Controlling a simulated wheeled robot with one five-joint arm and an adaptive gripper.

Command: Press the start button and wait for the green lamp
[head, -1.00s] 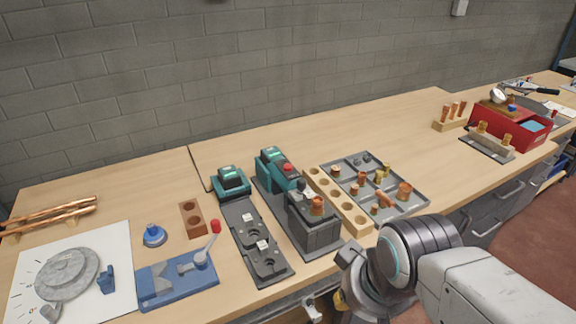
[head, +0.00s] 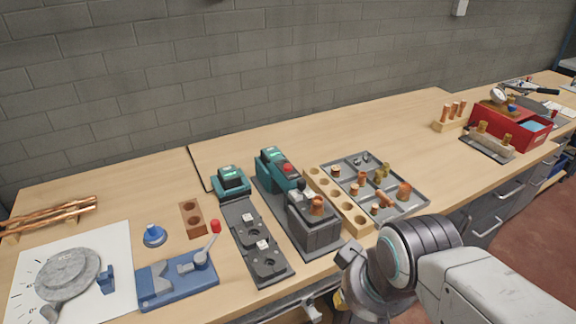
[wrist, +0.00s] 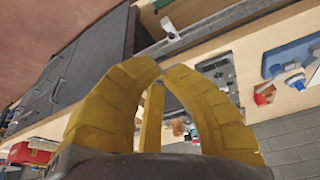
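A teal and black machine (head: 270,166) stands on the bench in the middle of the head view, with a lit green panel on top. A round red button (head: 288,168) sits on its right side. A smaller teal unit (head: 231,180) with a lit green panel stands to its left. I cannot tell a separate green lamp apart from these panels. My gripper is low at the bench's front edge in the head view, mostly hidden by my wrist. In the wrist view its yellow fingers (wrist: 160,71) arch together at the tips, with nothing held, well away from the button.
A dark block with a copper fitting (head: 315,222) stands in front of the machine. A wooden hole rack (head: 338,202) and a grey tray of copper fittings (head: 420,204) lie to the right. A blue bender (head: 160,283) lies left. The bench behind the tray is clear.

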